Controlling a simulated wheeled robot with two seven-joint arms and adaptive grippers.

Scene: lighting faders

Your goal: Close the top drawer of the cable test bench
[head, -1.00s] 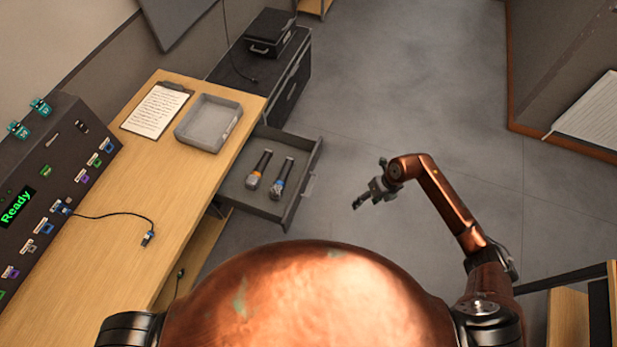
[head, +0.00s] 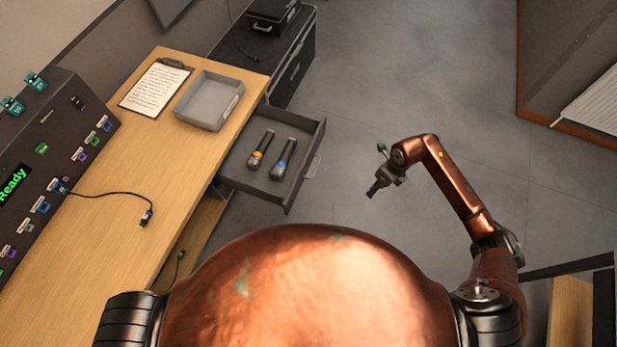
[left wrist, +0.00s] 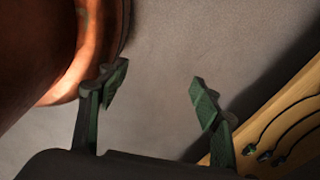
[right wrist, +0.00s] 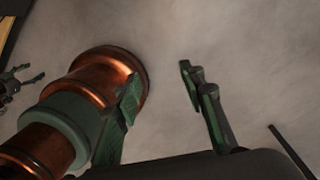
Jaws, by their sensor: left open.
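The top drawer (head: 242,182) of the cable test bench (head: 135,215) is pulled out toward the floor on the right in the head view. Two dark handheld objects, one with an orange band (head: 261,150) and one with a blue band (head: 284,160), lie inside it. A pale handle (head: 313,165) shows on its front. My right gripper (head: 374,190) is to the right of the drawer front, apart from it. In the right wrist view its fingers (right wrist: 160,86) are spread and empty. My left gripper (left wrist: 158,84) is open and empty in its wrist view, and outside the head view.
A grey tray (head: 202,124) and a clipboard (head: 155,87) lie on the bench top. A tester reading "Ready" (head: 45,165) stands at left with a cable (head: 110,194). A black case (head: 272,15) stands behind. The floor (head: 360,100) right of the drawer is clear.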

